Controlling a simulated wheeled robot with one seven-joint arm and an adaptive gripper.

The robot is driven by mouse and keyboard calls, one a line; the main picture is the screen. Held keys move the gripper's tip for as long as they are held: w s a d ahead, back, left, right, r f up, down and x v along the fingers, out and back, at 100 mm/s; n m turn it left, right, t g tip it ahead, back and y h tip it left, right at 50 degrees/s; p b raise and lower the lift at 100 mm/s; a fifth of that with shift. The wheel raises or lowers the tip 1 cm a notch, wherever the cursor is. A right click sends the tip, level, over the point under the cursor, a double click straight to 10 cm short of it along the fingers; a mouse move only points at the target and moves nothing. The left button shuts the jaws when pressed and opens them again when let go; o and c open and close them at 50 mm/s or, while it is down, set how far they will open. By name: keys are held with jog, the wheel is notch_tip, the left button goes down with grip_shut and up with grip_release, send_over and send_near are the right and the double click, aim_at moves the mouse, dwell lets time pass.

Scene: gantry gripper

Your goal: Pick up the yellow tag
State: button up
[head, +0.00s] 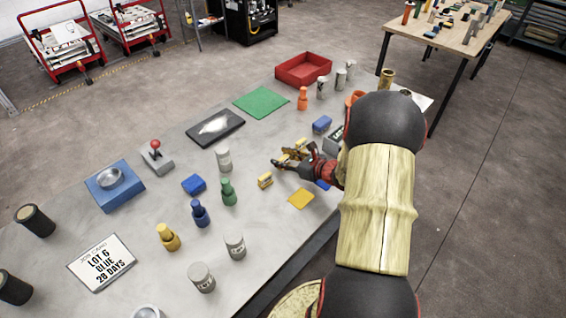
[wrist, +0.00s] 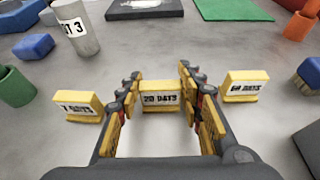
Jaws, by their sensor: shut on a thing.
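Three yellow tags stand in a row in the wrist view. The left one (wrist: 77,106) reads "7 DAYS". The middle one (wrist: 160,98) seems to read "28 DAYS". The right one (wrist: 243,86) has a label that I cannot read surely. My gripper (wrist: 160,80) is shut on the middle tag, with a finger at each end of it. I cannot tell whether that tag is clear of the table. In the head view my gripper (head: 282,160) is low over the table and mostly hides the held tag. The left tag (head: 265,180) shows beside it.
A job card (head: 101,262) reads "LOT 6 BLUE 28 DAYS". A grey cylinder (wrist: 76,28), a blue block (wrist: 33,46) and a green piece (wrist: 14,88) stand left of the tags. A brush (wrist: 309,77) is close on the right. A red tray (head: 303,70) lies farther back.

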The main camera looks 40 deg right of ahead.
jog(key=shift+c, duration=1.2)
